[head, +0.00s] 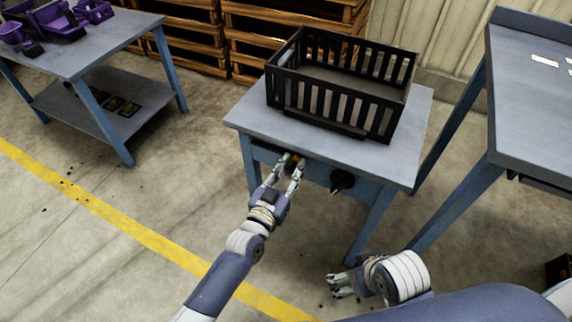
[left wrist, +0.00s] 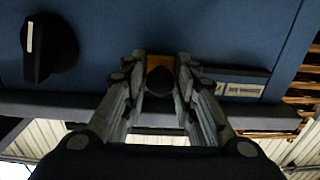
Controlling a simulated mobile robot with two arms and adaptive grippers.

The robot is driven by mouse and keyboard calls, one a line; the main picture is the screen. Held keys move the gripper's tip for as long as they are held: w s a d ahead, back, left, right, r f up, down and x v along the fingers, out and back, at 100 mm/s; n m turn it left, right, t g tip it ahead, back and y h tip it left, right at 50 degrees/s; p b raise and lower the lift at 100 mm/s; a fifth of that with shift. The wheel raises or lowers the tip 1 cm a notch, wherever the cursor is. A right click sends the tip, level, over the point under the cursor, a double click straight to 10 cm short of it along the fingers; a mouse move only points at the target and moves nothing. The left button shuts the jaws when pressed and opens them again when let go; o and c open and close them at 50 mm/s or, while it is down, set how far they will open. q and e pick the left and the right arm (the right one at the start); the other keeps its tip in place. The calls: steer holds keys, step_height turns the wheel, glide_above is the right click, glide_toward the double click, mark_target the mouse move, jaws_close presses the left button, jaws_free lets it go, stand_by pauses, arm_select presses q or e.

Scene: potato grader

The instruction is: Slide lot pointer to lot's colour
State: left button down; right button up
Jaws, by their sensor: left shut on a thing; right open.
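The lot pointer seems to be a small orange piece with a dark round knob (left wrist: 160,80) on the front of a small blue-framed table. My left gripper (head: 289,172) is shut on it. In the left wrist view my left gripper (left wrist: 160,95) has its fingers on either side of the knob. In the head view the fingers largely hide the pointer. A pale label strip (left wrist: 244,90) sits beside it; no lot colours can be made out. My right gripper (head: 338,286) is open and empty, low in front of the table.
A black slatted crate (head: 335,128) stands on the small table (head: 250,118). A black rotary knob (head: 341,180) with a white mark is on the same front. A bench with purple bins (head: 60,15) is far left; a grey table (head: 530,110) stands right.

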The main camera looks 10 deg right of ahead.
arm_select(q)
steer(key=shift+s+d, duration=0.15)
steer(key=shift+d, duration=0.05)
steer(key=c, duration=1.4)
jaws_free()
steer(key=shift+c, duration=0.2)
steer(key=shift+s+a, duration=0.25)
steer(key=shift+s, duration=0.05)
steer(key=v, duration=1.1)
steer(key=shift+s, duration=0.15)
